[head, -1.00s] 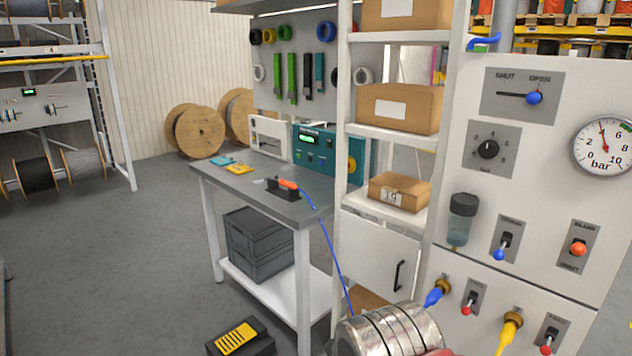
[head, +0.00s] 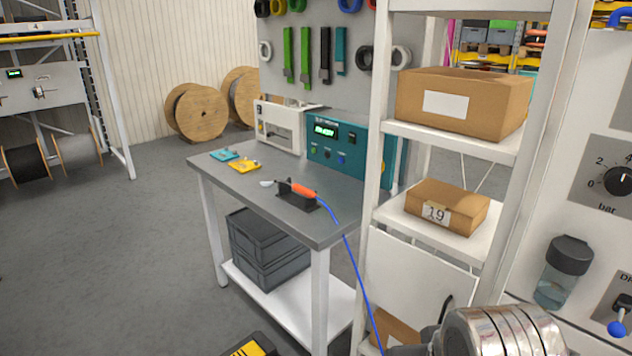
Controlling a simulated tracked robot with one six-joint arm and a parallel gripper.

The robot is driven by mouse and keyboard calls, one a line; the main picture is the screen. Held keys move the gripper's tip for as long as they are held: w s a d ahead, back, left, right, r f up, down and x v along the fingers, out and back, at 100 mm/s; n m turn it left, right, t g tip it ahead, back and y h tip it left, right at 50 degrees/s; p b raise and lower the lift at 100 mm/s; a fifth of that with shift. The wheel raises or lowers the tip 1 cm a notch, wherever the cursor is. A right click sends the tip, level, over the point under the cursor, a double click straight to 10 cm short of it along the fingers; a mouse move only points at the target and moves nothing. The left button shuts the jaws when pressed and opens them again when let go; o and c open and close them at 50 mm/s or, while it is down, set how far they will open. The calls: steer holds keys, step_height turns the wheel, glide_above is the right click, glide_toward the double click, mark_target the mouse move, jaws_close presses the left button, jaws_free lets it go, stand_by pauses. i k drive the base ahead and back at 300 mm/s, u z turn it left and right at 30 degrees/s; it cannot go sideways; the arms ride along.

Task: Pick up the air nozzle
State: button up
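The air nozzle (head: 304,191) has an orange grip and a pale tip pointing left. It rests in a small black holder (head: 298,202) on the grey workbench (head: 335,222). A blue hose (head: 357,267) runs from its right end over the bench's front edge and down toward the floor. My gripper is not in view. A ribbed metal part at the bottom right looks like my own arm, and it is well apart from the nozzle.
A teal device (head: 352,145) and a white device (head: 282,125) stand at the bench's back. Small teal and yellow items (head: 244,165) lie at the left. A shelf rack (head: 376,235) with cardboard boxes (head: 447,206) stands right of the bench. Floor (head: 120,260) left of the bench is clear.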

mark_target(303, 191)
steer(key=u, duration=0.1)
steer(key=i, duration=0.9)
steer(key=u, duration=0.85)
steer(key=i, duration=0.65)
steer(key=u, duration=0.4)
